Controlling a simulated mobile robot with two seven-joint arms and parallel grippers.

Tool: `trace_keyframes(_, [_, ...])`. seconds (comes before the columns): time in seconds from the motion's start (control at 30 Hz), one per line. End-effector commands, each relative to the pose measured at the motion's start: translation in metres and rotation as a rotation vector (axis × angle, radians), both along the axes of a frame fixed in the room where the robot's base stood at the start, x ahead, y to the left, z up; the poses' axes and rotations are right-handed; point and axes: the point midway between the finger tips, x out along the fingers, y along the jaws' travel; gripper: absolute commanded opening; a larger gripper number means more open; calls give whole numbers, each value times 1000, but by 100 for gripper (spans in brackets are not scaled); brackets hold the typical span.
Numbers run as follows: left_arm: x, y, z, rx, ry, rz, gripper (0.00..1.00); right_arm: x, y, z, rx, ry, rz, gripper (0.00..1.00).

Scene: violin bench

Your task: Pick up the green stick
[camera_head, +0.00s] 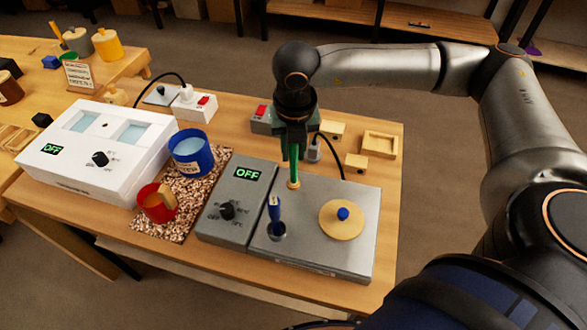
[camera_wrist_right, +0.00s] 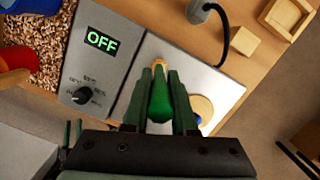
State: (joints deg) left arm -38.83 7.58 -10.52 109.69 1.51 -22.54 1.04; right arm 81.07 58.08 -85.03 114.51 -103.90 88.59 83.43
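The green stick (camera_head: 294,165) stands roughly upright over the back of the grey hot plate, its pale wooden tip at the bottom, at or just above the plate. My right gripper (camera_head: 293,146) is around its upper part. In the right wrist view the green stick (camera_wrist_right: 160,103) lies between the dark green fingers of my right gripper (camera_wrist_right: 160,80), which press close on both sides and look shut on it. The contact faces are hidden. My left gripper (camera_wrist_right: 72,130) shows small at the lower left of the wrist view, its two thin fingers apart; it is outside the head view.
The hot plate (camera_head: 330,255) also carries a blue-handled tool (camera_head: 274,210) and a round wooden disc (camera_head: 342,220) with a blue knob. A control box (camera_head: 225,225) reads OFF. Blue pot (camera_head: 191,155) and red pot (camera_head: 156,203) stand left. Wooden blocks and a cable lie behind.

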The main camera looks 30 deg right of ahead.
Motion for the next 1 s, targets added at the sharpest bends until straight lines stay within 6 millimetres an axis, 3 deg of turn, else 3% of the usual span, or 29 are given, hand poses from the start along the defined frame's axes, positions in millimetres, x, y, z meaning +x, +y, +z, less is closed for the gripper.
trace_keyframes(0.2, [-1,0,-1,0,2,0,54,0,0,0,0,0,0,0])
trace_keyframes(0.73, [-1,0,-1,-1,4,0,54,0,0,3,0,-1,0,0])
trace_keyframes(0.87, [-1,0,-2,-1,4,0,54,1,0,19,1,-5,-1,0])
trace_keyframes(1.0, [-1,0,-3,-1,4,0,54,1,1,48,2,-7,1,0])
